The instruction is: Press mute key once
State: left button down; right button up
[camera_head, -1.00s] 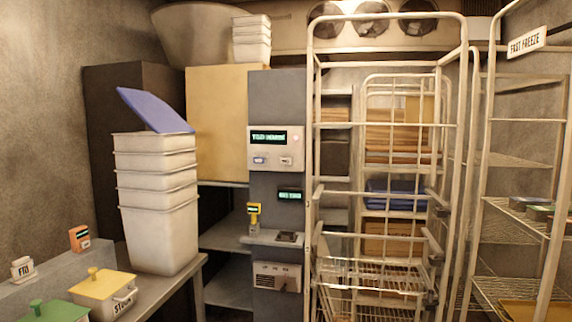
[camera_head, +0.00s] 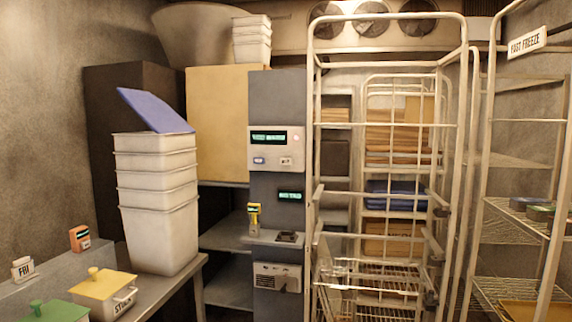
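A pale control panel (camera_head: 276,148) is fixed to the grey column (camera_head: 276,95) in the middle of the head view. It has a dark display (camera_head: 269,138) with green text too blurred to read. Below the display are a bluish key (camera_head: 259,160) and a pale key (camera_head: 286,161). Their labels are too small to read, so I cannot tell which is the mute key. A small round light (camera_head: 296,138) sits right of the display. Neither of my grippers is in view.
A wire rack trolley (camera_head: 385,125) stands close on the column's right. Stacked white tubs (camera_head: 158,235) with a tilted blue lid (camera_head: 155,110) stand on the bench at left. A small ledge (camera_head: 275,238) with a yellow device (camera_head: 254,215) juts out below the panel.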

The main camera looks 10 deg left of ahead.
aim_at(282, 161)
jog(key=i+j, duration=0.15)
jog(key=i, duration=0.7)
jog(key=i+j, duration=0.2)
jog(key=i, duration=0.7)
jog(key=i+j, duration=0.15)
jog(key=i, duration=0.7)
jog(key=j+u, duration=0.05)
